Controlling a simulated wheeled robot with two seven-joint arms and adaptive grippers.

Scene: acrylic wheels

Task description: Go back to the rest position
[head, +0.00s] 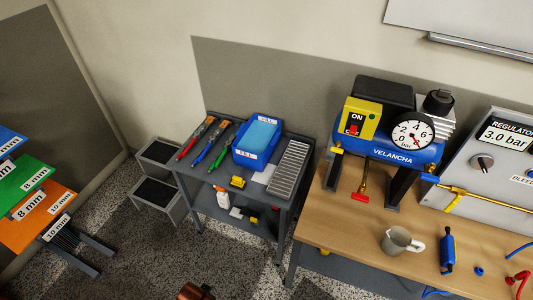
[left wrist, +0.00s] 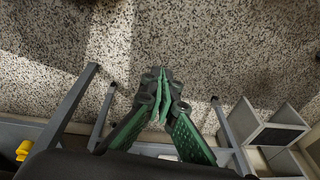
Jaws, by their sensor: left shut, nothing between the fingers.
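My left gripper (left wrist: 160,78) shows in the left wrist view, with its green and black fingers closed together and nothing between them. It is over the speckled floor (left wrist: 160,30), with grey metal legs (left wrist: 75,100) to its left. The head view shows neither gripper. My right gripper is in no view.
The wooden bench (head: 345,235) at right carries a blue compressor (head: 390,150), a regulator panel (head: 495,165) and a mug (head: 398,241). Coloured labelled panels (head: 25,175) are at far left.

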